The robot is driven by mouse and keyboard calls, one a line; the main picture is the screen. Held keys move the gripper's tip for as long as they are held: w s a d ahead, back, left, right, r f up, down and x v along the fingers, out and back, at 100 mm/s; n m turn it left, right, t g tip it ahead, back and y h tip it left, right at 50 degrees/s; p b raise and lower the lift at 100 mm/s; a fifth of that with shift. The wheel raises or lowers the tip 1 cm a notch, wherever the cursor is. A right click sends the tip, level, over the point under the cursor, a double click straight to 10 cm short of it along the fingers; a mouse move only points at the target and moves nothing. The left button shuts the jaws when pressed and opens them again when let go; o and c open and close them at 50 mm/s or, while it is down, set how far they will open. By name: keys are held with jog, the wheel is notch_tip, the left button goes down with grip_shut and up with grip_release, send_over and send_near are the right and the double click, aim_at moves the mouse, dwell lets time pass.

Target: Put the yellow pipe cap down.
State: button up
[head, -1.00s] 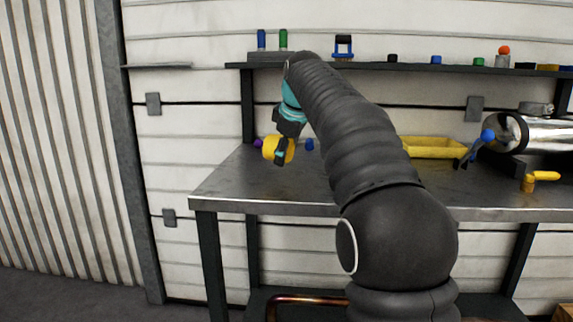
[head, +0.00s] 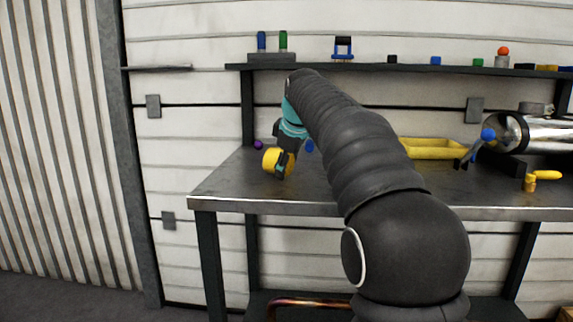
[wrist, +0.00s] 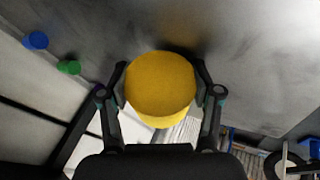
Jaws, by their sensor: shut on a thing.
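The yellow pipe cap (head: 272,160) is a short, round yellow piece. It is at the left part of the metal workbench (head: 235,188) in the head view. My gripper (head: 285,164) is shut on it, with a finger showing across its right side. In the wrist view the cap (wrist: 160,86) fills the space between the two fingers of my gripper (wrist: 162,90). The cap is low over the bench top; I cannot tell whether it touches the surface.
A purple piece (head: 258,145) and a blue piece (head: 309,146) stand on the bench behind the cap. A yellow tray (head: 432,153), a yellow handled part (head: 540,177) and a shiny metal cylinder (head: 550,134) are to the right. The bench's front left is clear.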

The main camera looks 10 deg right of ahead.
jog(key=shift+f, duration=0.45)
jog(key=o, duration=1.1)
jog(key=shift+f, duration=0.1)
jog(key=shift+r+p, duration=0.35)
jog(key=shift+r, duration=0.35)
jog(key=p+v, duration=0.2)
jog(key=v, duration=1)
jog(key=shift+w+r, duration=0.1)
jog(key=shift+r, duration=0.05)
